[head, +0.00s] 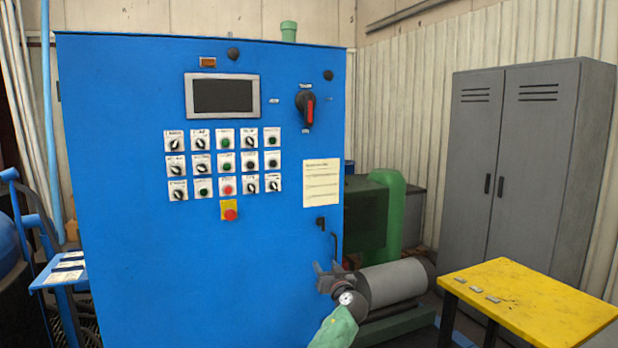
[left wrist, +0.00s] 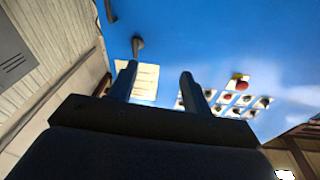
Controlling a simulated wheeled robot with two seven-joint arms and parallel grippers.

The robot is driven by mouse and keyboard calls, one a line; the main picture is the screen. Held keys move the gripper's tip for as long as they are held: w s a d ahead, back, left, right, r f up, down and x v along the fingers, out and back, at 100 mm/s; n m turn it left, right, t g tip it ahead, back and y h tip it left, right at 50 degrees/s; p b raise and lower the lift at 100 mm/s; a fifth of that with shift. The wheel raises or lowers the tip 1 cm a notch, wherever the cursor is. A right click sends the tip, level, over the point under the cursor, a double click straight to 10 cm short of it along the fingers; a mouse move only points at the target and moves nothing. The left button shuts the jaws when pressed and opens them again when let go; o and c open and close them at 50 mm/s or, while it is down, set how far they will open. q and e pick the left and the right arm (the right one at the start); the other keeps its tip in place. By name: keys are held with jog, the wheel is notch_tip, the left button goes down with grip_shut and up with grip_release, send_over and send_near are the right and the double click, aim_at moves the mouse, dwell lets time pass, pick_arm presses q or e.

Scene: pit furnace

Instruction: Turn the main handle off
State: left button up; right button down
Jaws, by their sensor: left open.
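The main handle (head: 309,108) is a black rotary switch with a red grip, high on the right of the blue control cabinet (head: 140,250). Its red grip stands about upright. My left gripper (head: 320,279) is open and empty, low in front of the cabinet's right edge, well below the main handle and apart from it. In the left wrist view the open fingers (left wrist: 157,76) point at the blue face, with the paper label (left wrist: 145,78) behind them. I cannot make out the main handle clearly there. My right gripper is not in view.
A black latch (head: 320,222) and a curved bar (head: 334,245) stick out below the label (head: 321,183). Several knobs and buttons (head: 225,162), a screen (head: 223,96) and a red stop button (head: 230,214) lie left. A yellow table (head: 535,295) and grey locker (head: 525,160) stand right.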

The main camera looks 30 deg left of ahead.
pick_arm(q)
jog(key=w+a+r+n+t+y, duration=0.1)
jog(key=w+a+r, duration=0.15)
jog(key=r, duration=0.45)
jog(key=w+a+r+y, duration=0.1)
jog(key=w+r+y, duration=0.15)
jog(key=r, duration=0.45)
jog(key=w+a+r+n+t, duration=0.1)
jog(key=w+r, duration=0.2)
jog(key=r, duration=0.5)
jog(key=t+y+p, duration=0.1)
jog(key=t+y, duration=0.1)
jog(key=y, duration=0.1)
send_near(310, 111)
jog(key=x, duration=0.4)
jog(key=shift+w+r+n, duration=0.1)
jog(key=shift+r+n, duration=0.15)
jog(key=shift+n, duration=0.05)
jog(key=p+x, duration=0.3)
jog(key=x, duration=0.3)
jog(key=shift+w+a+r, duration=0.15)
jog(key=shift+a+r, duration=0.05)
jog(key=shift+r, duration=0.1)
jog(key=shift+w+a+r+p, duration=0.2)
jog(key=shift+p, duration=0.15)
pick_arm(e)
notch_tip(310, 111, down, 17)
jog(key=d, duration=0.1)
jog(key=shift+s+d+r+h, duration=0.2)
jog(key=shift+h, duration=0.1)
